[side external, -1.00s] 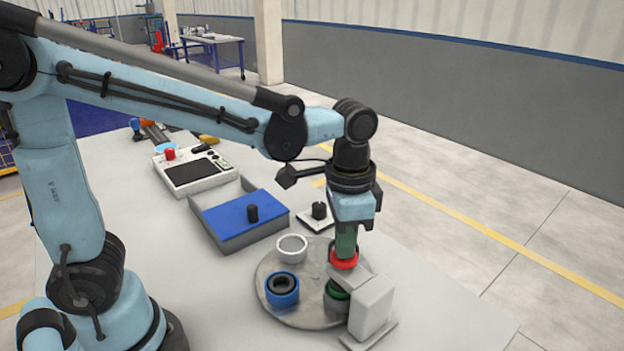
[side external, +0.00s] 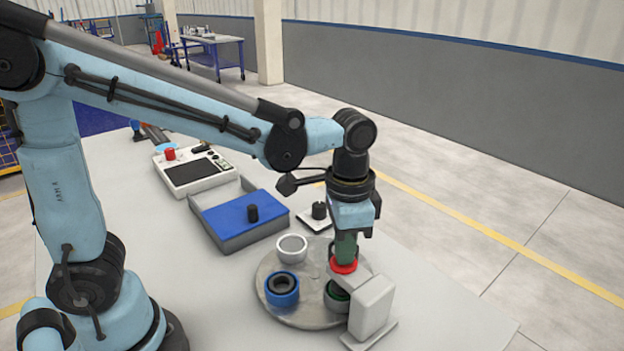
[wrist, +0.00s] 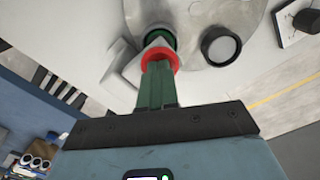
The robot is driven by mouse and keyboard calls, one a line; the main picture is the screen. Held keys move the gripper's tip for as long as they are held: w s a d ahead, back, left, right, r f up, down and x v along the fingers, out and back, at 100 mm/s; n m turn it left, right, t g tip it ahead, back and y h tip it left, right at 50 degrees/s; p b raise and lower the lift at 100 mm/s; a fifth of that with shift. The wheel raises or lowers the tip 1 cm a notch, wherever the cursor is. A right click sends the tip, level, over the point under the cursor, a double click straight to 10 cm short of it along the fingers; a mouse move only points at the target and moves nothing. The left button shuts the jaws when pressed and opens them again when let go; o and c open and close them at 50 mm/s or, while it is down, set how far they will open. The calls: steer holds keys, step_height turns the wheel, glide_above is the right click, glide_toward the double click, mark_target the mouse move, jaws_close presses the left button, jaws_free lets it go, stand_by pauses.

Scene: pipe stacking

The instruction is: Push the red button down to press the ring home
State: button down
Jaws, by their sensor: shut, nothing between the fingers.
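My gripper (side external: 345,257) is shut and points straight down, its green fingertips on the red button (side external: 343,267). In the wrist view the fingers (wrist: 158,68) cover the middle of the red button (wrist: 175,59), leaving its rim showing. The button is on top of the grey press (side external: 370,304), low against its arm. Beneath the press arm is a dark green cup-like part (side external: 335,299) on the round grey turntable (side external: 310,317); it also shows in the wrist view (wrist: 160,31). The press hides much of it, and I cannot tell how a ring sits in it.
A blue cup with a dark ring (side external: 282,290) and a white cup (side external: 291,248) stand on the turntable. A grey box with a blue lid (side external: 228,220), a small black knob on a plate (side external: 319,211) and a control panel (side external: 192,172) lie behind. The table's front is clear.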

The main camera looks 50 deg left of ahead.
steer(key=shift+r, duration=3.5)
steer(key=s+a+f+n+t, duration=0.2)
steer(key=a+n+t, duration=0.1)
steer(key=a, duration=0.2)
steer(key=s+a+f+n+t, duration=0.2)
steer(key=a+n+t, duration=0.1)
steer(key=a+t, duration=0.1)
steer(key=shift+a+f, duration=0.25)
steer(key=shift+a, duration=0.5)
